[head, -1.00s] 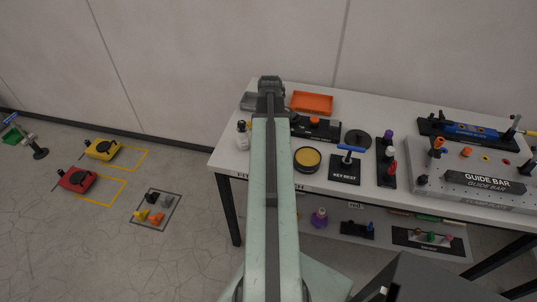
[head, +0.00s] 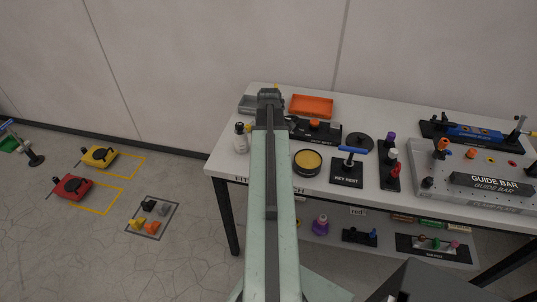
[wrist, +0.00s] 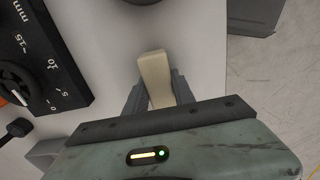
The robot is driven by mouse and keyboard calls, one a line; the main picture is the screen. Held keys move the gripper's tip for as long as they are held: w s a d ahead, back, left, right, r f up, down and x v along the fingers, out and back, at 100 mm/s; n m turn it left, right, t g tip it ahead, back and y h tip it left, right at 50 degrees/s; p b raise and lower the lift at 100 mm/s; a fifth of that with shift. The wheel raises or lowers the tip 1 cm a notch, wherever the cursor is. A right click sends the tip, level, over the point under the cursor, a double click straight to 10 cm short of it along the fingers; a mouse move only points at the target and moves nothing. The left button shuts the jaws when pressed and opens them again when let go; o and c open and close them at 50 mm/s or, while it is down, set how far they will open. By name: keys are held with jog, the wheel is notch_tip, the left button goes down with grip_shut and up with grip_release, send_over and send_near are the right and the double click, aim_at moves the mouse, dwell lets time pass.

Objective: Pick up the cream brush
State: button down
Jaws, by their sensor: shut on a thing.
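The cream brush (wrist: 154,72) shows in the wrist view as a pale, blunt block between the two dark fingers. My gripper (wrist: 158,88) is shut on it, and the block's far end sticks out past the fingertips. Its lower part is hidden by the gripper. In the head view my gripper (head: 270,97) is over the back left of the white table, and my arm hides most of what is under it. I cannot tell whether the brush touches the table.
The white table (head: 226,163) holds an orange tray (head: 311,106), a grey tray (head: 247,105), a white bottle (head: 240,140), a yellow-topped round tin (head: 307,162) and a key rest (head: 347,172). A dark block with a millimetre scale (wrist: 38,55) lies left of my gripper in the wrist view.

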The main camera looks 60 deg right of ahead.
notch_tip(320, 180, up, 10)
jog(key=p, duration=1)
jog(key=shift+r, duration=0.15)
